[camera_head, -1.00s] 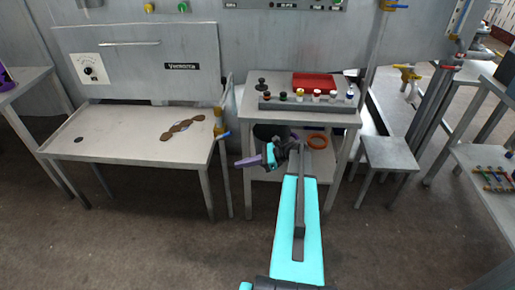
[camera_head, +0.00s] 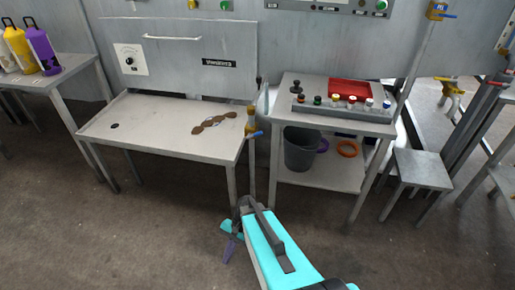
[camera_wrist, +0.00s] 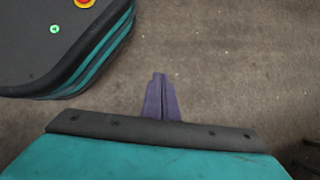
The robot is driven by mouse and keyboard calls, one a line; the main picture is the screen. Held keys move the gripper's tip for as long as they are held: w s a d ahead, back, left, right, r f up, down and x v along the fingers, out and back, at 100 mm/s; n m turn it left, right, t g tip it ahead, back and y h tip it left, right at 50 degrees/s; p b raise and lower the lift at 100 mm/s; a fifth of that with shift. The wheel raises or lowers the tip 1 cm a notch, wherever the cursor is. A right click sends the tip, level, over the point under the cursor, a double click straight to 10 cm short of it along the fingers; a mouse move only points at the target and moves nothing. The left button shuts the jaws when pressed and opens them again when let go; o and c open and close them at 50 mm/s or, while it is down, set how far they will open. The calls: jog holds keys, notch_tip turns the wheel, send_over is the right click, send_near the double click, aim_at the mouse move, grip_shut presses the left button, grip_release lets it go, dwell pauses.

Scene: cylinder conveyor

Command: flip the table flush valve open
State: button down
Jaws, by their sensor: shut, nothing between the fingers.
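A brass valve (camera_head: 252,120) with a blue handle (camera_head: 253,134) is on a thin vertical pipe at the right front corner of the grey table (camera_head: 150,142). The blue handle points roughly sideways; I cannot tell whether the valve is open. My gripper (camera_head: 231,247) hangs low over the floor, below and a little left of the valve, and apart from it. Its purple fingers are closed together and empty in the wrist view (camera_wrist: 160,98), with only bare floor beneath. The valve is not in the wrist view.
Brown linked pieces (camera_head: 213,121) lie on the table. To its right, a shelf table (camera_head: 325,177) carries a red tray (camera_head: 350,90), small bottles and, below, a bucket (camera_head: 300,150). A stool (camera_head: 417,163) stands further right. The front floor is clear.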

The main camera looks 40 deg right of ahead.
jog(key=s+a+f+n+g+h, duration=0.1)
jog(key=s+a+f+n+h, duration=0.1)
jog(key=s+n, duration=0.4)
jog(key=s+a+f+n+g+h, duration=0.2)
jog(key=s+n, duration=0.4)
jog(key=s, duration=0.3)
jog(key=shift+f+h, duration=0.7)
jog(key=shift+h, duration=0.7)
